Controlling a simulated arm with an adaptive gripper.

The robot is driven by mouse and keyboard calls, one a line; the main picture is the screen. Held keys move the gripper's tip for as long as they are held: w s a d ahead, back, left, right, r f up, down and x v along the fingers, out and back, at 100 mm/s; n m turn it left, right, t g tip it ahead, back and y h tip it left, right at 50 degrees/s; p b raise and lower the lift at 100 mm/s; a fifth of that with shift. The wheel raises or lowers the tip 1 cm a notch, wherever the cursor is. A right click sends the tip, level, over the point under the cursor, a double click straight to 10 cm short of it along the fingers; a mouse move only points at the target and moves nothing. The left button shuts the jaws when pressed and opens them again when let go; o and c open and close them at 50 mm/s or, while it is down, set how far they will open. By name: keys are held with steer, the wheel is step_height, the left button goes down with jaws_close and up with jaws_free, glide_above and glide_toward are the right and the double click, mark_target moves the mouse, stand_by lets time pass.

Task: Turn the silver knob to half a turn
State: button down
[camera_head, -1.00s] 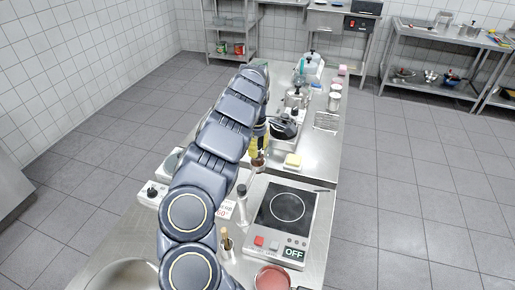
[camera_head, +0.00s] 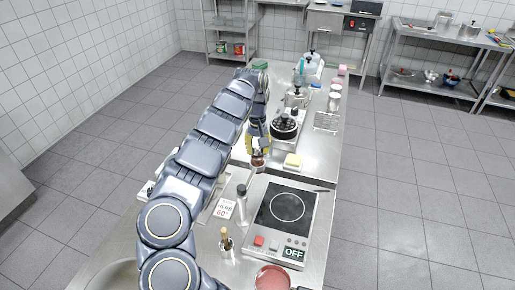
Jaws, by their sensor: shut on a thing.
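My gripper (camera_head: 258,150) is low over the steel counter, left of the black round unit. It is small here and partly covered by my arm. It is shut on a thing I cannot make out. Yellow shows around the fingers and a small brown thing (camera_head: 257,161) shows just below them. I cannot tell if the brown thing touches the gripper. I cannot pick out the silver knob in this view.
The black round unit (camera_head: 284,127) stands just right of my gripper, with a yellow block (camera_head: 293,161) in front. Pots (camera_head: 296,97) stand farther back.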

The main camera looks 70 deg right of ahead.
steer(key=m, duration=0.5)
steer(key=shift+m, duration=0.3)
steer(key=m, duration=1.4)
stand_by(0.4)
steer(key=c, duration=0.8)
jaws_free()
